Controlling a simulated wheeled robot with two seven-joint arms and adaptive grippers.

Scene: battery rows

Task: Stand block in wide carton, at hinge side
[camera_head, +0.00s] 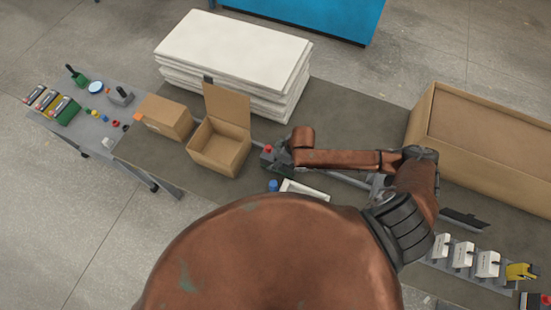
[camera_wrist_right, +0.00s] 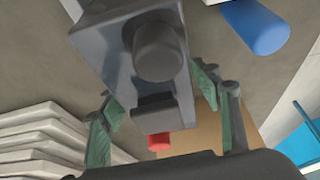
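An open brown carton (camera_head: 215,155) with a raised lid flap (camera_head: 228,103) along its far edge stands on the dark table; its inside looks empty. My right gripper (camera_head: 280,163) is just to its right. In the wrist view the green-padded fingers (camera_wrist_right: 165,112) lie against both sides of a dark grey block (camera_wrist_right: 105,45) with a round black knob. The block also shows in the head view (camera_head: 267,159) with a red cap on top. Whether it touches the table is unclear. My left gripper is not in view.
A closed carton (camera_head: 168,115) stands left of the open one and a white stack (camera_head: 235,55) behind. A large long carton (camera_head: 480,150) is at right. A blue cylinder (camera_head: 273,185) and a white tray (camera_head: 304,190) are near my gripper. White units (camera_head: 463,255) line the lower right.

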